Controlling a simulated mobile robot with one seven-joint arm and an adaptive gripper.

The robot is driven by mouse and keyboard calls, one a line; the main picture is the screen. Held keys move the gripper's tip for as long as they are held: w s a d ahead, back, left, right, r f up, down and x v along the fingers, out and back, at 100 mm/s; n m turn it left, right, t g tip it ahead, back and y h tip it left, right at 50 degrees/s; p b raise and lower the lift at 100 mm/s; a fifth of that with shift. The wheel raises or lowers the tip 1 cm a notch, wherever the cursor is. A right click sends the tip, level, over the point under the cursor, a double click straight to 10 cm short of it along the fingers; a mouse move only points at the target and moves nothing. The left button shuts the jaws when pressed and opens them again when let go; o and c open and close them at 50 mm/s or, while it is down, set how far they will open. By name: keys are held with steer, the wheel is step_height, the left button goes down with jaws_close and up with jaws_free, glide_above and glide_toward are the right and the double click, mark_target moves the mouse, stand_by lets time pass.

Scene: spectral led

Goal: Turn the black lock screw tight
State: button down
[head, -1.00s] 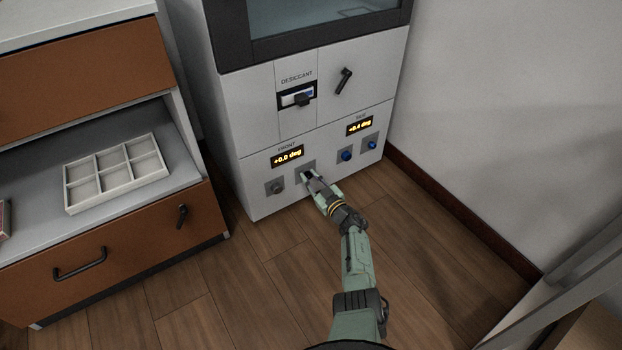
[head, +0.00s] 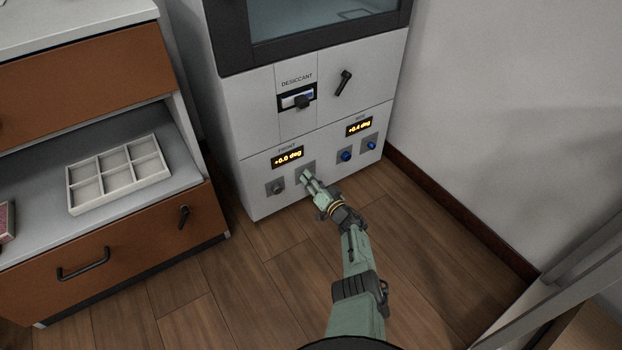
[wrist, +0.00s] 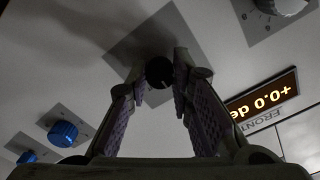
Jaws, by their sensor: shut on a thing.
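The black lock screw (wrist: 159,72) shows in the wrist view as a round dark knob on a grey square plate (wrist: 150,38). My gripper (head: 304,174) is at the lower front of the white cabinet, below and right of the FRONT display (head: 287,157). Its two fingertips (wrist: 160,78) are on either side of the screw and shut on it. In the head view the fingers hide the screw. The display reads +0.0 deg and also shows upside down in the wrist view (wrist: 264,97).
A grey knob (head: 276,188) is left of my gripper. Two blue knobs (head: 346,156) (head: 371,146) are to the right under the second display (head: 359,126), which reads +0.4 deg. A black handle (head: 343,82) is above. A drawer unit (head: 110,262) stands left; wooden floor lies clear in front.

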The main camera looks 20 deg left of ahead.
steer(key=m, duration=0.9)
steer(key=shift+m, duration=0.4)
stand_by(0.4)
steer(key=c, duration=1.4)
jaws_free()
steer(key=shift+r, duration=0.15)
